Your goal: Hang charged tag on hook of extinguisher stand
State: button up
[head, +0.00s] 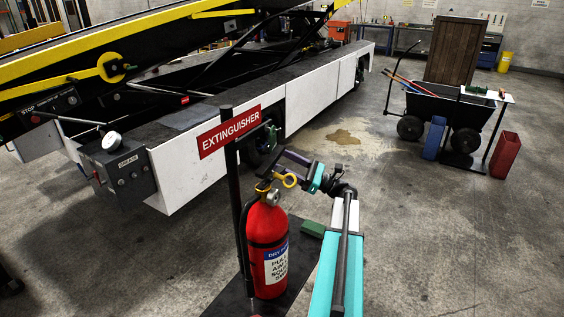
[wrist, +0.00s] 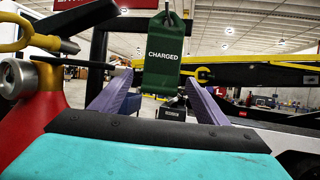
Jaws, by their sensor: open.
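The green charged tag (wrist: 162,70) hangs upright in the wrist view, white lettering facing me, with its narrow top by the stand's dark crossbar (wrist: 135,4). It also shows in the head view (head: 271,137) at the right end of the stand's arm. I cannot clearly make out the hook. The extinguisher stand (head: 232,170) is a black post with a red sign (head: 228,131). My gripper (wrist: 162,92) is open, its purple fingers apart on either side of the tag's lower part. No finger visibly touches the tag. In the head view my gripper (head: 279,155) is just below the tag.
A red extinguisher (head: 266,232) stands right beside my gripper, its yellow ring and valve close at left in the wrist view. A white belt loader (head: 215,155) is behind the stand. A cart (head: 452,110) stands at right. Floor between is open.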

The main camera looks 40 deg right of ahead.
jog(key=b+v, duration=0.3)
jog(key=v, duration=1.1)
jog(key=shift+w+f, duration=0.1)
dwell(0.6)
